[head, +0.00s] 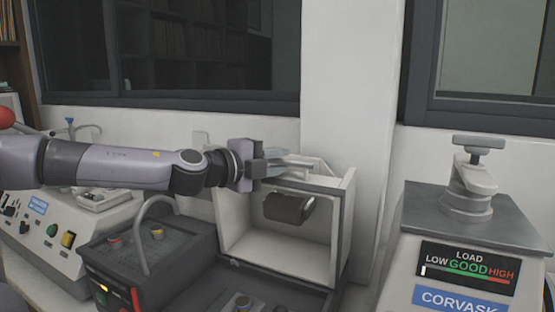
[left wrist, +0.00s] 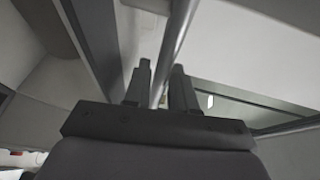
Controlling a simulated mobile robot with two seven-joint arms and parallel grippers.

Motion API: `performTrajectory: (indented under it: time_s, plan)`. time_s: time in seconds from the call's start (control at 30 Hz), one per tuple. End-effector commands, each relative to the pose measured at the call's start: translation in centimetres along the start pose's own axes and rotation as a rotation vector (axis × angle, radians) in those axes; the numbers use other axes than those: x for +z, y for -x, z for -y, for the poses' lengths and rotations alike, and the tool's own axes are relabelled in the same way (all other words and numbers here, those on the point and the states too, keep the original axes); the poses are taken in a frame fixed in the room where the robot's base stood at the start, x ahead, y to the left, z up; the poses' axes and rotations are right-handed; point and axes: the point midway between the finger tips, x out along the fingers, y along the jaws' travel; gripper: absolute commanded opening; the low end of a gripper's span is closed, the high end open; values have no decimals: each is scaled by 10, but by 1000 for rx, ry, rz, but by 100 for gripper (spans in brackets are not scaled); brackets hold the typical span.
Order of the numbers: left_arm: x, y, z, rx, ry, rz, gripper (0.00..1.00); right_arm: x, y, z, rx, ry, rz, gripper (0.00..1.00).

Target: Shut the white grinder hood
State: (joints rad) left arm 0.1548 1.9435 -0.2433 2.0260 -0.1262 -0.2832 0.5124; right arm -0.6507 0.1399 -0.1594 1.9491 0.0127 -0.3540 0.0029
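The white grinder hood (head: 343,207) is a box-shaped housing with its front open, standing at the back of a dark machine base. A dark cylinder (head: 288,208) shows inside it. Pale flap-like parts (head: 296,170) stand up at its top edge, partly behind my left gripper. My left gripper (head: 282,166) is at the top of the hood, coming in from the left. In the left wrist view its two fingers (left wrist: 160,85) are apart, with a grey bar (left wrist: 178,40) running between or just beyond them. I cannot tell whether they touch it. My right gripper is not in view.
A dark control unit (head: 190,235) with knobs and a curved pale hose stands left of the hood. A press (head: 475,225) with a load display stands at the right. A white control panel (head: 55,235) is at the far left. The wall and windows are close behind.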

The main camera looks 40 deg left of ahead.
Motion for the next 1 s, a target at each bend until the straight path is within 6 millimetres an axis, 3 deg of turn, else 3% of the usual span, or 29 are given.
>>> performTrajectory:
  time_s: [0.47, 0.57, 1.0]
  plan:
    - [0, -4, 0, 0, 2, 1, 25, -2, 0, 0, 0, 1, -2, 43]
    - [0, -4, 0, 0, 2, 1, 0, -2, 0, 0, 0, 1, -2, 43]
    - [0, -4, -3, -31, -10, -1, 0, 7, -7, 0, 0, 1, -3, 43]
